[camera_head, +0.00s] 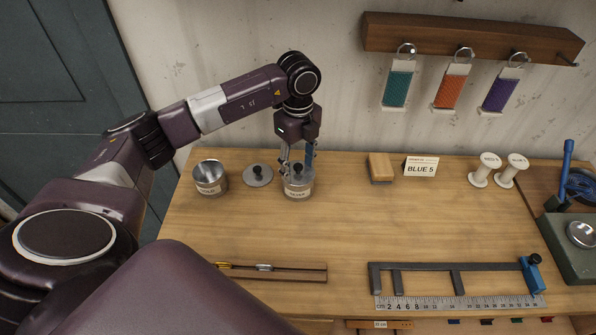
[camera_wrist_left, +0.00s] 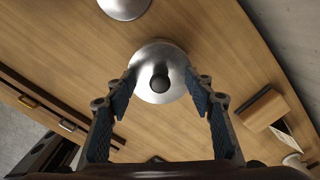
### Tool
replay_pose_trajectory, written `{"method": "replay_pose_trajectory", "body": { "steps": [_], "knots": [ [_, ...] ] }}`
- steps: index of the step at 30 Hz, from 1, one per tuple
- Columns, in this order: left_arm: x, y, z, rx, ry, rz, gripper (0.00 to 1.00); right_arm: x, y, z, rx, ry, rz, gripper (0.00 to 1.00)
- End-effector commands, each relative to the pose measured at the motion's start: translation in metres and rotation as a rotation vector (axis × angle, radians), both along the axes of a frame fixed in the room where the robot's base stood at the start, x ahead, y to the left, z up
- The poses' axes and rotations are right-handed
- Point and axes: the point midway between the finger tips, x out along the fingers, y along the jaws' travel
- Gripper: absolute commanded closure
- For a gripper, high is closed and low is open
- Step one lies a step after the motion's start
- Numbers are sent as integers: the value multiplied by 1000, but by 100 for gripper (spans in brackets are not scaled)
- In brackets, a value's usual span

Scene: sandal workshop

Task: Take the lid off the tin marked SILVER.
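A metal tin (camera_head: 299,189) with a lid and a dark knob stands on the table; its label is too small to read surely, but looks like SILVER. My left gripper (camera_head: 297,165) points down just above this tin. In the left wrist view the gripper (camera_wrist_left: 163,84) is open, its two blue-padded fingers spread to either side of the round lid (camera_wrist_left: 150,58) and its dark knob (camera_wrist_left: 160,83). I cannot tell whether the fingers touch anything. My right gripper is not in view.
An open, lidless tin (camera_head: 209,180) stands to the left. A loose lid with a knob (camera_head: 258,176) lies between the tins. A wooden block (camera_head: 381,166) and a BLUE 5 card (camera_head: 421,167) are to the right. The table's middle is clear.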

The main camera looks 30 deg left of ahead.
Motion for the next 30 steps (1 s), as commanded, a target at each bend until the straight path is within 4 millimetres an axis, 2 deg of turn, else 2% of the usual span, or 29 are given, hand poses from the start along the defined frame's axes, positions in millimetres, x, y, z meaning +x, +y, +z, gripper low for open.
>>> {"method": "replay_pose_trajectory", "body": {
  "steps": [1, 12, 23, 26, 30],
  "knots": [
    [0, 0, -1, 0, 1, 0, 61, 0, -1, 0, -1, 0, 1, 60],
    [-1, 0, -2, 0, 2, 0, 100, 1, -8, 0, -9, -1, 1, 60],
    [-1, 0, -1, 1, 3, 0, 100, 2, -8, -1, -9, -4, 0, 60],
    [-1, 0, 4, 1, 3, 0, 100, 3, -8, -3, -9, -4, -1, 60],
    [1, 0, 20, 1, -2, 0, 100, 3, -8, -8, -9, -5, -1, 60]
  ]
}}
